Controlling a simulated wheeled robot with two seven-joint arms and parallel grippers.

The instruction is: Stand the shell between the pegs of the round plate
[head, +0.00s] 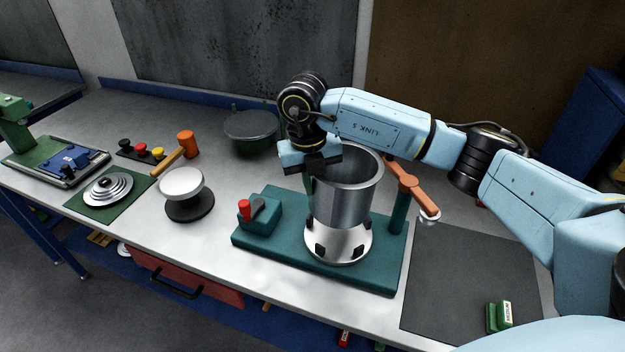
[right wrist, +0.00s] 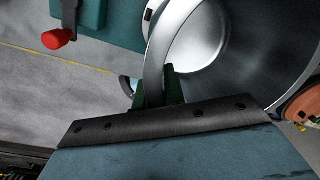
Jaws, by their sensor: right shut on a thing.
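The shell (head: 345,195) is a grey metal cylinder, open at the top and upright over the round plate (head: 340,247). The plate is pale metal with several dark pegs around its rim, on a teal base (head: 375,275). The shell's lower edge is at the plate, inside the near pegs; I cannot tell whether it rests there or hangs slightly above. My right gripper (head: 311,178) is shut on the left side of the shell's rim. In the right wrist view, its green fingers (right wrist: 172,88) straddle the shell wall (right wrist: 155,70). The far pegs are mostly hidden. My left gripper is not in view.
An orange arm (head: 408,180) on a teal post stands close right of the shell. A red-knobbed lever (head: 245,208) is on the base's left. A white-topped round stand (head: 182,185), a mallet (head: 186,143) and a dark green pot (head: 250,128) are further left. A dark mat (head: 465,270) lies right.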

